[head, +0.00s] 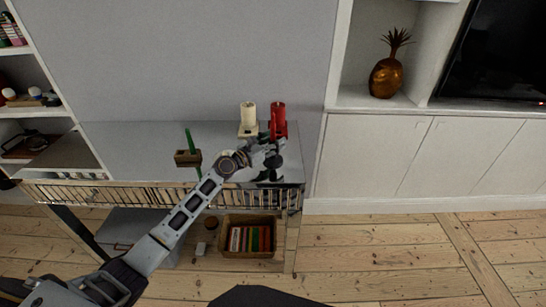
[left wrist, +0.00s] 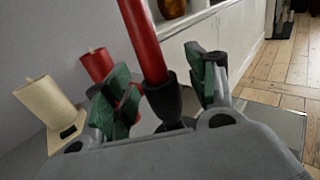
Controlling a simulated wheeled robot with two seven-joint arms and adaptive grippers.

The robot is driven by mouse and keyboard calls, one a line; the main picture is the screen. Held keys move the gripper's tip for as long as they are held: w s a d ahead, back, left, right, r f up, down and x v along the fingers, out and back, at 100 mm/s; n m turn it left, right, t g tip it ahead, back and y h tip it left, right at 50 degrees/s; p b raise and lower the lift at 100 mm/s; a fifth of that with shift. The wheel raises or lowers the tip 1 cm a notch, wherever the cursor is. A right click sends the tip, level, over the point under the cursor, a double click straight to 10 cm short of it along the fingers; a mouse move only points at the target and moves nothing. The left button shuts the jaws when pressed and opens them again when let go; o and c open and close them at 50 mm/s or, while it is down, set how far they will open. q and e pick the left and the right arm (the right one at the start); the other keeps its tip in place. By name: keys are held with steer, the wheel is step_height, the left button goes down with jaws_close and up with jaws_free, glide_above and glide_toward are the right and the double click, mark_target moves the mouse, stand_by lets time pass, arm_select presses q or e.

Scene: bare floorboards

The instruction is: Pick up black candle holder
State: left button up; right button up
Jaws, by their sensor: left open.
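In the left wrist view, the black candle holder (left wrist: 165,103) is a small dark cup on a narrower stem and holds a tall slim red candle (left wrist: 143,40). My left gripper (left wrist: 166,88) is open, with a green-padded finger on each side of the holder. I cannot tell whether either finger touches it. In the head view, my left gripper (head: 265,157) is over the right end of the console table (head: 225,143). There the holder cannot be told apart from the dark gripper parts. My right gripper is not in view.
A cream candle (head: 248,113) and a thick red candle (head: 278,114) stand behind the gripper by the wall. A green candle in a wooden holder (head: 187,158) stands further left. A basket of books (head: 231,250) is below. Open floor (head: 375,255) lies right.

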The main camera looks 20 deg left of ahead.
arm_select(q)
steer(key=c, duration=0.7)
jaws_close()
steer(key=shift+r, duration=0.15)
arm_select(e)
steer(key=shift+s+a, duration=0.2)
